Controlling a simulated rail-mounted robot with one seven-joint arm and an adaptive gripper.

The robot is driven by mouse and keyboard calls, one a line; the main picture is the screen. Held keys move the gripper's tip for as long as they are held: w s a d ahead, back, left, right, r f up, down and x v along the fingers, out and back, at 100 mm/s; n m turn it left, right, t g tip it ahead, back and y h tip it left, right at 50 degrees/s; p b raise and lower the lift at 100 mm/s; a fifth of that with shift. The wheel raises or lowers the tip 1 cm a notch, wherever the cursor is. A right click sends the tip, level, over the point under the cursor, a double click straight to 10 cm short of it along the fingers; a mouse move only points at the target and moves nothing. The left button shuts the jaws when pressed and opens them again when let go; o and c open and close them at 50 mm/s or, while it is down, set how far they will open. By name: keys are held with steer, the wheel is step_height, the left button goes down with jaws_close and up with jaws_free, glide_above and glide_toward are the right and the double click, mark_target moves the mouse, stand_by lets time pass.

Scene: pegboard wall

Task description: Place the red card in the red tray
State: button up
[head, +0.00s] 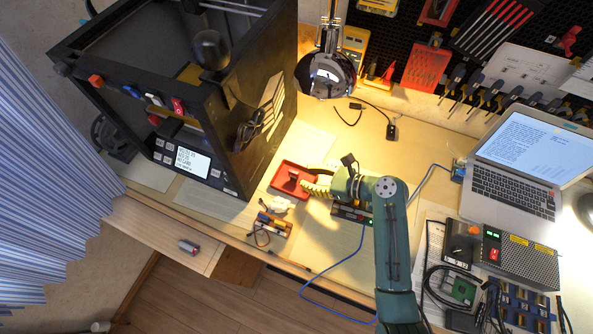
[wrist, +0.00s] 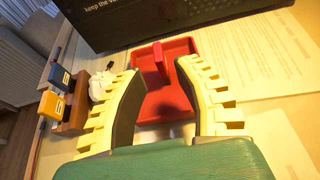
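The red tray (head: 283,184) lies on the desk in front of the black printer-like frame. It shows in the wrist view (wrist: 178,102), just beyond and below my fingers. A small upright red piece (wrist: 157,61) stands inside the tray near its far side; it looks like the red card, but I cannot tell for certain. My gripper (head: 312,186) is at the tray's right side. In the wrist view my gripper (wrist: 160,68) is open, with a clear gap between its yellow ribbed fingers. The red piece appears between the fingertips and apart from them.
A brown block with blue and yellow connectors (head: 273,225) and a crumpled white item (head: 281,204) lie left of the tray. The black frame (head: 240,120) rises behind it. Paper sheets lie around it. A laptop (head: 515,165) and electronics boxes (head: 515,258) fill the right side.

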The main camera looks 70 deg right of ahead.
steer(key=p+v, duration=0.1)
steer(key=v, duration=0.6)
